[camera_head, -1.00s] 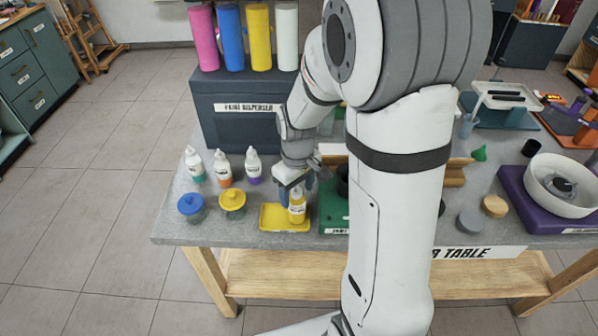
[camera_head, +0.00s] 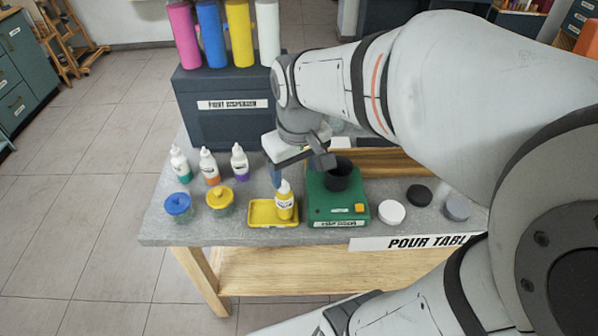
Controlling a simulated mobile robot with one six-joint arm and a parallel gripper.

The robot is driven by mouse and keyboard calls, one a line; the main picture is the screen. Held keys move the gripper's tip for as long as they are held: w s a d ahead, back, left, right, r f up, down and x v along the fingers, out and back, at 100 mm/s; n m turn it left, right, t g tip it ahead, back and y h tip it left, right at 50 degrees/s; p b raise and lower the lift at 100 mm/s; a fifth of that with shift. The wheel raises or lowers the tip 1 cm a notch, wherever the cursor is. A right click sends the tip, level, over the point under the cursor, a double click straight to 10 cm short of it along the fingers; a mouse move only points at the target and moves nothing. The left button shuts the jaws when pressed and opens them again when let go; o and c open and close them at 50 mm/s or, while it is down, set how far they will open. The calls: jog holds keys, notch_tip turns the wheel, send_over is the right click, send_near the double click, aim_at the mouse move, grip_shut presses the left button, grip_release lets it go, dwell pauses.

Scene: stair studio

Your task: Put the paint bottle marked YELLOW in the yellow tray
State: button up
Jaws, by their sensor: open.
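The yellow paint bottle (camera_head: 285,203) stands upright in the right part of the yellow tray (camera_head: 259,216), near the table's front edge. Its label is too small to read. My gripper (camera_head: 297,172) is open, above and behind the bottle, and appears apart from it. One finger shows left of the bottle's top and the other reaches toward the black cup. The gripper holds nothing that I can see.
A green scale (camera_head: 323,208) with a black cup (camera_head: 338,175) stands right of the tray. Blue-lidded (camera_head: 178,206) and yellow-lidded (camera_head: 220,200) jars and several white-capped bottles (camera_head: 209,166) stand left. The paint dispenser (camera_head: 226,112) is behind.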

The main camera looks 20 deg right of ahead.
jog(key=s+m+t, duration=0.1)
jog(key=s+m, duration=0.1)
jog(key=s, duration=0.4)
jog(key=shift+d, duration=0.15)
